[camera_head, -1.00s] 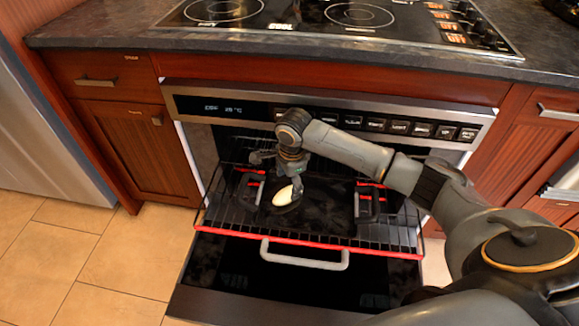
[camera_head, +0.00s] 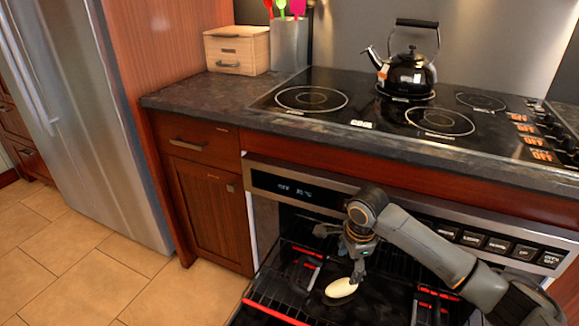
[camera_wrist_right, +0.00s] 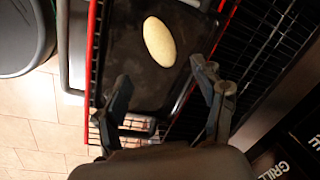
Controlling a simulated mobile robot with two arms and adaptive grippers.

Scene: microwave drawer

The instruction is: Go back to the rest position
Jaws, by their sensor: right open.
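My right gripper (camera_head: 345,254) is over the pulled-out oven rack, just above a pale oval item (camera_head: 341,288) that looks like a potato or bread roll. In the right wrist view the gripper (camera_wrist_right: 164,88) has its fingers spread apart with nothing between them. The pale item (camera_wrist_right: 159,41) lies on a dark tray (camera_wrist_right: 140,70) beyond the fingertips. The tray (camera_head: 295,283) rests on the rack with red edging (camera_head: 272,311). My left gripper is not in view.
The oven front (camera_head: 290,187) stands behind my right arm. Above it are the counter (camera_head: 200,103), the cooktop (camera_head: 370,115) and a black kettle (camera_head: 408,76). A wooden box (camera_head: 237,50) sits at the back left. The tiled floor (camera_head: 70,260) at left is clear.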

